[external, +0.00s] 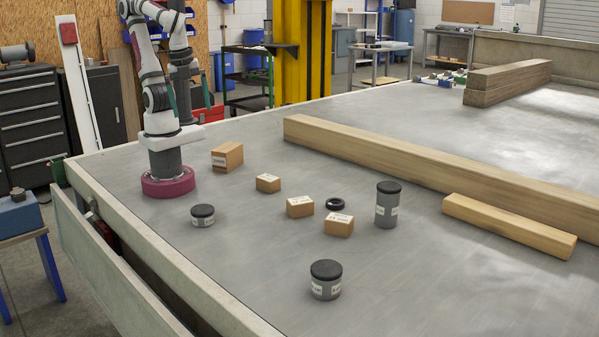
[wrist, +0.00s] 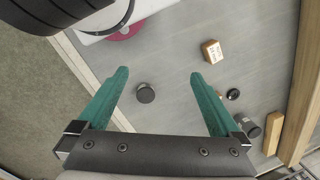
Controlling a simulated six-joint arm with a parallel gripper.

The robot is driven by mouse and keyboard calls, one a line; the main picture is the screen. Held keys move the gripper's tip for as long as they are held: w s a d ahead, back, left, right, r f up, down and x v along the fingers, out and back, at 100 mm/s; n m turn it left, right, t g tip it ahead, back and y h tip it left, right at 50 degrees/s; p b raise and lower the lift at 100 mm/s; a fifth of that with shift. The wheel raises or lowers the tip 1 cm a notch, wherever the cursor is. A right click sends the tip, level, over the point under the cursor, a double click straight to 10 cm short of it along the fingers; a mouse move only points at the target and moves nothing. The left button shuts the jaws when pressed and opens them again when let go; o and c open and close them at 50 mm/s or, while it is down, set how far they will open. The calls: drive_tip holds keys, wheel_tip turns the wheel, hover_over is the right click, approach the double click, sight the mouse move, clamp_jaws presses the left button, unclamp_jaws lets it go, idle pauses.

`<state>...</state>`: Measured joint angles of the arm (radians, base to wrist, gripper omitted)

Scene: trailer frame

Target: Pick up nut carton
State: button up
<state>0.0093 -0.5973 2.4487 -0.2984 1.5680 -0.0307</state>
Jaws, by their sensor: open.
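Several brown cartons with white labels stand on the grey trailer bed. In the external view they are a larger carton (external: 228,157) near my arm's base, a small carton (external: 268,184), a middle carton (external: 300,208) and a front carton (external: 339,226). I cannot read the labels, so I cannot tell which is the nut carton. In the wrist view, a labelled carton (wrist: 212,51) lies beyond the right finger. My gripper (wrist: 158,73) is open and empty, high above the bed, its two teal fingers spread.
A low dark-lidded jar (external: 203,216), a front jar (external: 326,281), a tall canister (external: 387,206) and a black ring (external: 335,204) stand around the cartons. A long beam (external: 420,170) and a short beam (external: 508,225) lie to the right.

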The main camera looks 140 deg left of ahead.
drive_tip(key=w+d+r+n+t+h, duration=0.25)
drive_tip(key=w+d+t, duration=0.2)
drive_tip(key=w, duration=0.45)
drive_tip(key=w+d+r+n+t+h, duration=0.1)
drive_tip(key=w+d+n+t+h, duration=0.15)
drive_tip(key=w+d, duration=0.55)
drive_tip(key=w+a+r+n+t+y, duration=0.2)
drive_tip(key=w+a+n+t+y, duration=0.45)
drive_tip(key=w+a, duration=0.6)
drive_tip(key=n+g+y, duration=1)
drive_tip(key=n+g, duration=0.3)
drive_tip(key=g, duration=0.2)
hover_over(267, 178)
drive_tip(key=d, duration=0.4)
wheel_tip(267, 178, down, 6)
wheel_tip(267, 178, down, 22)
drive_tip(key=shift+w+a+f, duration=0.1)
drive_tip(key=x, duration=0.4)
drive_tip(key=shift+a+f, duration=0.15)
drive_tip(key=shift+a, duration=0.15)
